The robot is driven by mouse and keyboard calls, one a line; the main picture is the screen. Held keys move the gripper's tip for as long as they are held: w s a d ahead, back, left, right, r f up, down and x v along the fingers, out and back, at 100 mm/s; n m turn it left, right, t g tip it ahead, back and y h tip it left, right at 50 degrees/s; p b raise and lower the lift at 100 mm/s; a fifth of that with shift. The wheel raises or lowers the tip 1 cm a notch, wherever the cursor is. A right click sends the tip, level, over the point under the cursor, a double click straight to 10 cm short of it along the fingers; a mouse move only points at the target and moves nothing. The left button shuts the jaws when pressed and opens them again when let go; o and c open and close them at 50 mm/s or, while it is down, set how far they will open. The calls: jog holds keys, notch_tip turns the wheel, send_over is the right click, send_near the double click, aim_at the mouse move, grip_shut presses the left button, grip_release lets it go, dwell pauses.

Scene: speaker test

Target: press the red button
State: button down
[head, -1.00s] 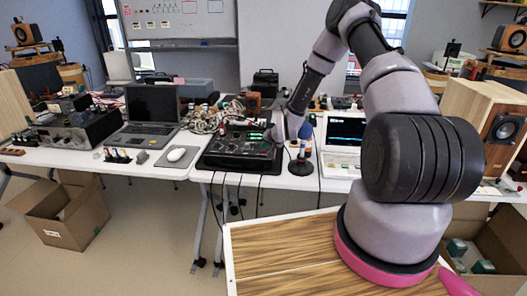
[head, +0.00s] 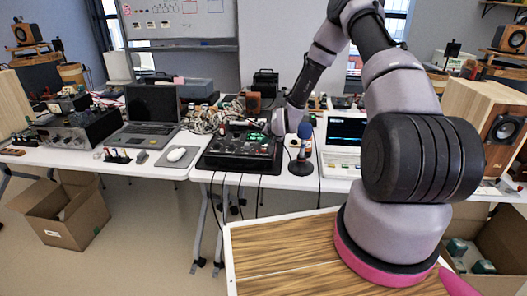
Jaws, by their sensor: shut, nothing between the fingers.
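A black control panel (head: 225,160) with small green lights lies on the white table, left of the arm's end. I cannot make out a red button on it at this size. My gripper (head: 267,128) is at the far end of the arm, at the panel's back right. It is small and dark against the panel, shut and with nothing held. I cannot tell whether its tips touch the panel. A dark microphone-like thing with a blue top (head: 304,131) stands just right of the gripper.
A laptop (head: 152,108) and a white mouse (head: 176,154) lie to the left. Tangled cables (head: 205,119) lie behind the panel. A white instrument with a lit screen (head: 344,132) stands to the right. A wood-topped surface (head: 275,250) is in front.

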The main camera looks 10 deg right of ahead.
jog(key=shift+r, duration=2.65)
notch_tip(320, 180, up, 15)
jog(key=n+h, duration=0.1)
send_over(264, 153)
jog(key=s+d, duration=0.3)
jog(key=s, duration=0.1)
jog(key=s+d+r+g, duration=0.1)
jog(key=s+d+r, duration=0.1)
jog(key=s+r, duration=1.6)
jog(key=s, duration=0.5)
jog(key=s+r, duration=0.6)
jog(key=s, duration=0.6)
jog(key=shift+d+r+g, duration=0.35)
jog(key=shift+g, duration=0.05)
jog(key=shift+s, duration=0.1)
